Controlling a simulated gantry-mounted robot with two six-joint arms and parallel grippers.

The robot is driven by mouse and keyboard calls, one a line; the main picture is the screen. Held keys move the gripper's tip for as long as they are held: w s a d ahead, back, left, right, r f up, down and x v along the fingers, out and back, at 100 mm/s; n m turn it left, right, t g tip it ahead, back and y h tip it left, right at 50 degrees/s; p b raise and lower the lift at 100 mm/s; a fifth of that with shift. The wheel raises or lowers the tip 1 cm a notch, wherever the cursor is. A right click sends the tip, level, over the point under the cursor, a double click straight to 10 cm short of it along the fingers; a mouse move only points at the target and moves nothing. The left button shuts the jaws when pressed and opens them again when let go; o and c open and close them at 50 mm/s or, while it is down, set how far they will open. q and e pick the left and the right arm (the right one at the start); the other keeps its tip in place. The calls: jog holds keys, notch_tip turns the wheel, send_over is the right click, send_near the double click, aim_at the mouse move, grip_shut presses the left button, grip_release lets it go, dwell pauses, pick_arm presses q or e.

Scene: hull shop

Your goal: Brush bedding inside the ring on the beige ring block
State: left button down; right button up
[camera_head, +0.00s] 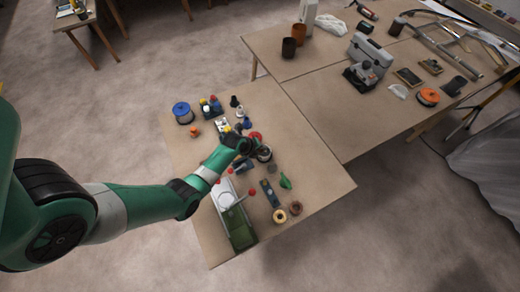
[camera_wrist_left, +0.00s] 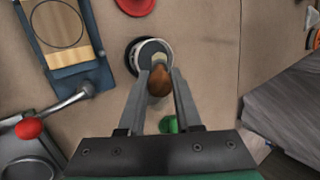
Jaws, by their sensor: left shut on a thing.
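My left gripper (camera_head: 252,148) is shut on the brush (camera_wrist_left: 158,82). Its brown-orange handle shows between the fingers in the left wrist view, with a pale part beyond it. The brush is over or in the dark-rimmed, light-sided pot (camera_wrist_left: 146,54); whether its bristles are inside is hidden. The pot also shows beside the gripper in the head view (camera_head: 265,154). The beige ring block (camera_wrist_left: 69,42), with a thin dark ring outline on its face, sits in a blue holder at the upper left of the wrist view. My right gripper is not in view.
A lever with a red knob (camera_wrist_left: 30,128) lies left of the gripper. A red item (camera_wrist_left: 135,5) lies beyond the pot. A green item (camera_head: 285,181) and two small rolls are nearby. A blue spool (camera_head: 182,112) stands at the far left. The table's right corner is clear.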

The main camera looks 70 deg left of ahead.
pick_arm(q)
jog(key=shift+f+b, duration=0.5)
jog(key=shift+f, duration=0.1)
dwell(1.1)
notch_tip(320, 180, up, 7)
jog(key=p, duration=0.6)
jog(key=shift+r+p, duration=0.15)
jog(key=shift+p, duration=0.25)
